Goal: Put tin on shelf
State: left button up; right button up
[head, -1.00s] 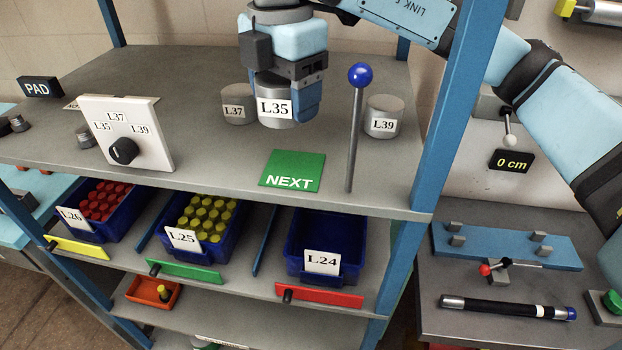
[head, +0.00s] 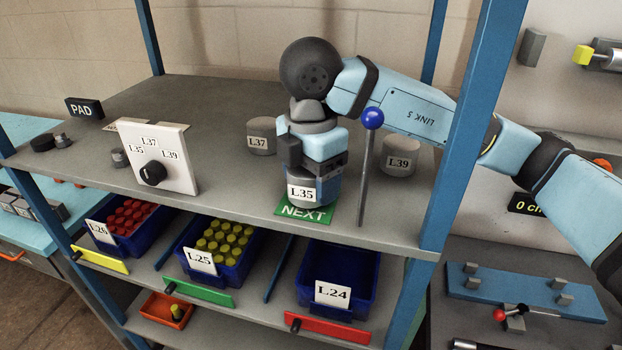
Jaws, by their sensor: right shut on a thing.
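My right gripper (head: 314,178) is shut on a grey tin labelled L35 (head: 300,193). The tin is upright at the green NEXT pad (head: 290,209) on the top shelf (head: 225,205) and hides most of that pad. I cannot tell whether its base touches the pad. Tin L37 (head: 262,138) stands behind to the left, and tin L39 (head: 399,158) stands to the right, both on the same shelf. My left gripper is not in view.
A thin post with a blue ball (head: 372,118) stands just right of the held tin. A white dial panel (head: 160,158) stands at the left. Blue bins L26 (head: 122,216), L25 (head: 215,245) and L24 (head: 338,272) sit below. A blue upright (head: 462,130) bounds the right side.

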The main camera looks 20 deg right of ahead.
jog(key=shift+f, duration=0.45)
jog(key=shift+f, duration=0.2)
jog(key=o, duration=0.9)
jog(key=shift+o, duration=0.2)
jog(key=shift+r, duration=0.15)
jog(key=shift+r, duration=0.25)
notch_tip(320, 180, up, 12)
jog(key=shift+f+b, duration=0.15)
jog(key=shift+b, duration=0.3)
